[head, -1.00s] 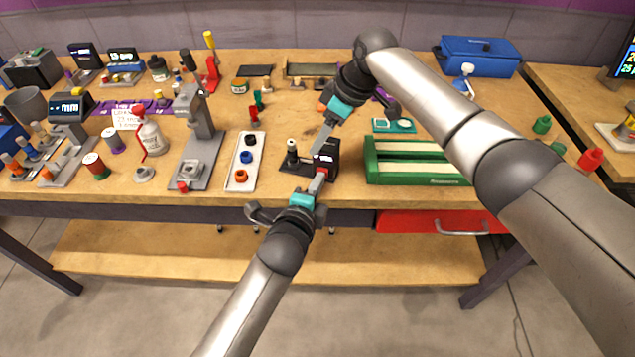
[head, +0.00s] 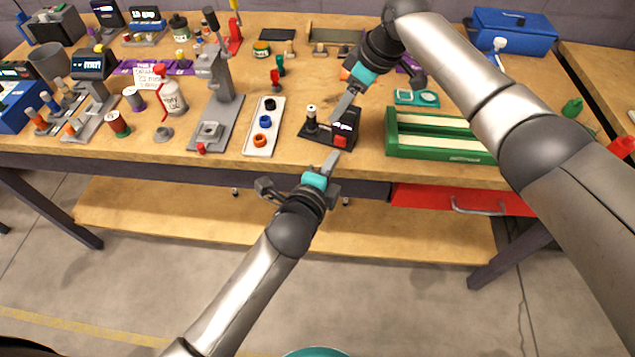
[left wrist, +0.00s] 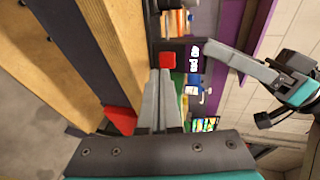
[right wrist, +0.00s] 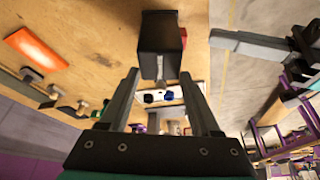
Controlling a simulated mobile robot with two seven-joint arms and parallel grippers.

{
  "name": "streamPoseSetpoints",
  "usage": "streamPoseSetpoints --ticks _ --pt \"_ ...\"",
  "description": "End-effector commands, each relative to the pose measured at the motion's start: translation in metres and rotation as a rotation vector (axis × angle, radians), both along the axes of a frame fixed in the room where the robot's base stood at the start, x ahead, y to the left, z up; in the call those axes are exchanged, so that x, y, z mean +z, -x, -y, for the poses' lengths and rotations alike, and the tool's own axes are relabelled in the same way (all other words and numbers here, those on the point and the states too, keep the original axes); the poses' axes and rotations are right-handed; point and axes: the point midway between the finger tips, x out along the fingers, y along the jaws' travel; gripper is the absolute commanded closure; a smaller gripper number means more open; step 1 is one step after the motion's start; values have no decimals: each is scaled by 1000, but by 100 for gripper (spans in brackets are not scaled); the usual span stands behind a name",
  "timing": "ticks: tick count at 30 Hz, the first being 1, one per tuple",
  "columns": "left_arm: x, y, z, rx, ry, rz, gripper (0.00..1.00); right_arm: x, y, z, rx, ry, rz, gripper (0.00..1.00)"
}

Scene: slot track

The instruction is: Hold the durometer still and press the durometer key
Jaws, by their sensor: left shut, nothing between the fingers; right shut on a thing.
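The durometer (head: 345,122) is a black device near the table's front edge, with a lit display, a post at its left and a red key (head: 341,141) on its front. My right gripper (head: 343,106) is shut on its housing from behind; the right wrist view shows the black housing (right wrist: 160,45) at the fingertips. My left gripper (head: 334,158) is shut and empty, its tips a short way in front of the key. In the left wrist view the red key (left wrist: 167,60) shows just beyond the closed fingertips (left wrist: 160,74).
A white tray (head: 258,147) with coloured rings lies left of the durometer, and a grey press stand (head: 215,120) beyond it. A green slotted block (head: 440,155) stands close on the right. A red drawer (head: 420,199) hangs under the table's front edge.

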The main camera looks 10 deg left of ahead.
Motion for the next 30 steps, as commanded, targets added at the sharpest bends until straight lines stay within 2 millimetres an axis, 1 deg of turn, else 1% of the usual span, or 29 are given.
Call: streamPoseSetpoints --ticks 1,9,15,21,30 --pt "3 8 -2 -1 0 1 100 -6 4 0 1 2 -13 100" --pt "15 50 -13 -2 1 0 100 -6 3 1 -1 4 -13 100" --pt "23 75 -20 -1 1 -1 100 -6 3 2 -3 5 -12 100" --pt "28 86 -23 -1 0 0 100 -7 2 2 -3 6 -11 100" --pt "28 87 -23 -1 1 1 100 -7 2 3 -5 9 -10 100"
